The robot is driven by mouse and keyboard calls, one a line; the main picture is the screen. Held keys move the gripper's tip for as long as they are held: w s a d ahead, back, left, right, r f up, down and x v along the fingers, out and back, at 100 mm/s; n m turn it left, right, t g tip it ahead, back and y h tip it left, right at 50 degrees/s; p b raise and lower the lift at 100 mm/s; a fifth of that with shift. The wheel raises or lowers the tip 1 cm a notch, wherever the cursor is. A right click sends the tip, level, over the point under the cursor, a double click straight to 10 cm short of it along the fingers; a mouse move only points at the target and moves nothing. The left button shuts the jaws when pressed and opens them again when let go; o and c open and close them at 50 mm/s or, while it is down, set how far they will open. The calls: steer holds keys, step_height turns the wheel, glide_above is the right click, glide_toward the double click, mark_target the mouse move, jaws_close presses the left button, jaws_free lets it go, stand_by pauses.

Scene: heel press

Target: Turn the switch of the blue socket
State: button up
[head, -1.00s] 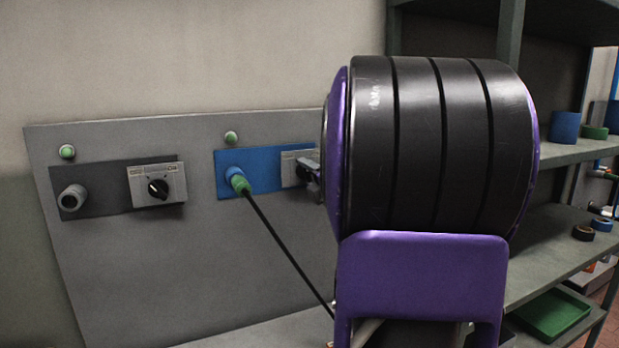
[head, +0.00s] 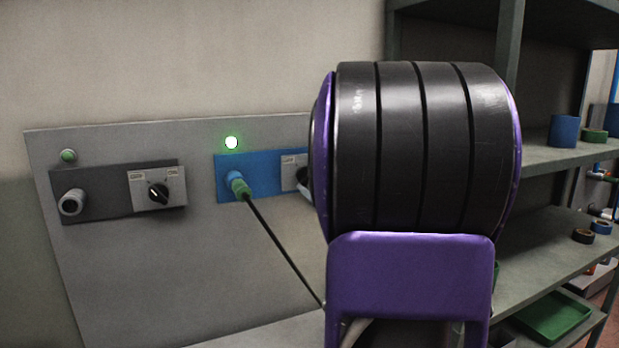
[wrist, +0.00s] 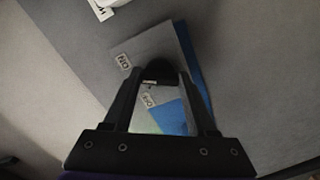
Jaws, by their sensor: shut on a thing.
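The blue socket (head: 230,180) is on a blue plate on the grey wall panel, with a green plug and dark cable in it. Its switch box (head: 289,172) is partly hidden by my arm in the head view. The wrist view shows this grey switch box (wrist: 152,48) with pale labels and a dark knob (wrist: 157,75). My gripper (wrist: 158,80) is shut on the knob, a finger on each side. The head view hides the fingers behind my arm. The lamp (head: 231,142) above the blue socket glows green.
A dark grey socket (head: 72,202) with its own switch (head: 157,188) and an unlit lamp (head: 68,156) is at left. Shelves (head: 560,155) with tape rolls and a green tray (head: 550,317) stand at right. The plug's cable (head: 285,252) runs down towards my arm.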

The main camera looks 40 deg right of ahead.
steer(key=shift+m, duration=0.7)
steer(key=o, duration=1.4)
steer(key=shift+c, duration=0.2)
